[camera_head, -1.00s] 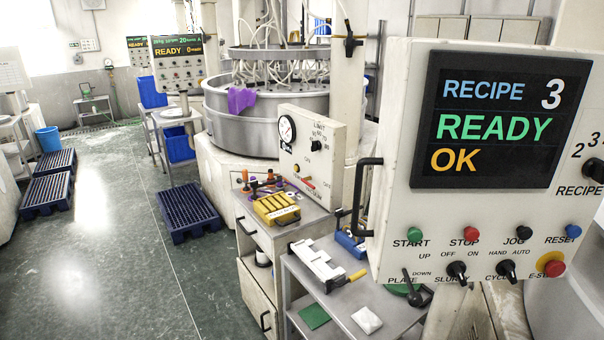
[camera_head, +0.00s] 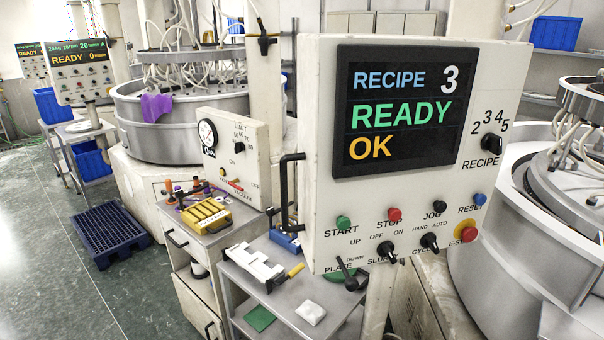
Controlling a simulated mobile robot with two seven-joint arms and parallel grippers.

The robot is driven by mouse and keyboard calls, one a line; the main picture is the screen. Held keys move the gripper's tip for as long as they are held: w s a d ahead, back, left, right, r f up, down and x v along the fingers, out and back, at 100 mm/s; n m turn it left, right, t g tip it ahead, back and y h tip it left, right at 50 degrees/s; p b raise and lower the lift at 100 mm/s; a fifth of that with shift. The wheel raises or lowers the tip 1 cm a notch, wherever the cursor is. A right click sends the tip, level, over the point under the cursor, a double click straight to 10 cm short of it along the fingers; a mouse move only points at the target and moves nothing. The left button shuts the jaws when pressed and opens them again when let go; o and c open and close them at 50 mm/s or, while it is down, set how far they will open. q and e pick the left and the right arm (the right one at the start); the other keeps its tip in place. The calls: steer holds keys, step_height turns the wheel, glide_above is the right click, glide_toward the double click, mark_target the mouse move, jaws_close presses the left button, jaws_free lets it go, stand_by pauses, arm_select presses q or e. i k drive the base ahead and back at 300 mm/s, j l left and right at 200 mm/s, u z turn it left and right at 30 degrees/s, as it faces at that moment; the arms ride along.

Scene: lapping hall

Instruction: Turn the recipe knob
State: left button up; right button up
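The recipe knob (camera_head: 491,143) is a black rotary knob at the right side of the white control panel (camera_head: 313,110). The numbers 2, 3, 4 and 5 are printed in an arc above it, and "RECIPE" below it. Which number its pointer faces is too small to tell. The panel's dark screen (camera_head: 402,110) reads "RECIPE 3", "READY" and "OK". Neither of my grippers shows in the head view.
Below the screen are coloured buttons, black switches and a red emergency stop (camera_head: 467,231). A black handle (camera_head: 290,192) juts from the panel's left edge. A round steel machine (camera_head: 562,180) stands close at right. A cart (camera_head: 274,291) stands below the panel. Open floor lies at left.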

mark_target(493, 142)
steer(key=z, duration=1.5)
steer(key=l+z, duration=0.15)
steer(key=z, duration=0.3)
steer(key=i+l+z, duration=0.15)
steer(key=z, duration=0.3)
steer(key=l+z, duration=0.15)
steer(key=z, duration=0.3)
steer(key=i+l, duration=0.25)
steer(key=i, duration=0.2)
steer(key=u, duration=2.35)
